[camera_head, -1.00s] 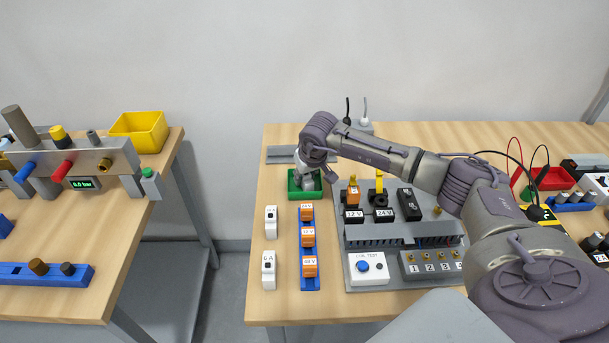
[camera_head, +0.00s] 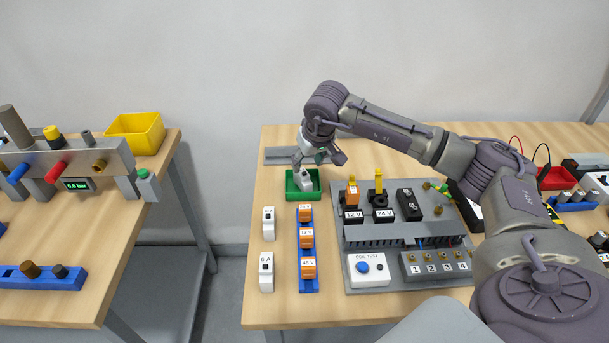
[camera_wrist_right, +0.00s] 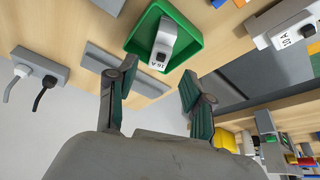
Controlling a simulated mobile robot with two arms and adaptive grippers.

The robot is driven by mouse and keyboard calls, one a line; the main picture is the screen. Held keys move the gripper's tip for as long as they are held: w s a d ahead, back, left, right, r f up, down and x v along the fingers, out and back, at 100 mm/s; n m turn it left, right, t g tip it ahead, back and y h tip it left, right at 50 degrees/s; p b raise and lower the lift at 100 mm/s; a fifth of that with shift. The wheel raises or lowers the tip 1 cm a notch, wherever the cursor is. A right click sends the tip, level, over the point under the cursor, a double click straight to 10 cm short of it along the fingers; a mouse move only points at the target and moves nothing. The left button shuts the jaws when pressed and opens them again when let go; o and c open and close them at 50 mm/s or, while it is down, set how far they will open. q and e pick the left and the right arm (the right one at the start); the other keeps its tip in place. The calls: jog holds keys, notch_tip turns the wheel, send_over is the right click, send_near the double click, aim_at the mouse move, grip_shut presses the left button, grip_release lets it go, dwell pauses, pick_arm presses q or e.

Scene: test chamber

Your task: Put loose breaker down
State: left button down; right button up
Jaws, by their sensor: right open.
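The loose breaker is a white block in the green tray (camera_head: 291,192); the breaker (camera_head: 305,178) sits inside it. In the right wrist view the breaker (camera_wrist_right: 163,46), marked 16 A, leans within the green tray (camera_wrist_right: 196,61). My right gripper (camera_head: 320,164) is above the tray in the head view. In the wrist view its two fingers (camera_wrist_right: 153,88) are spread apart with nothing between them, clear of the breaker. My left gripper is not in view.
Two white breakers (camera_head: 267,223) stand left of a blue rail with orange relays (camera_head: 307,238). A grey panel (camera_head: 357,229) with sockets and a coil test box (camera_head: 370,270) lies to the right. A grey rail (camera_head: 280,156) lies behind the tray. A gap separates the left table.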

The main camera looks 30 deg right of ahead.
jog(key=shift+b+v, duration=0.3)
jog(key=shift+v, duration=1.7)
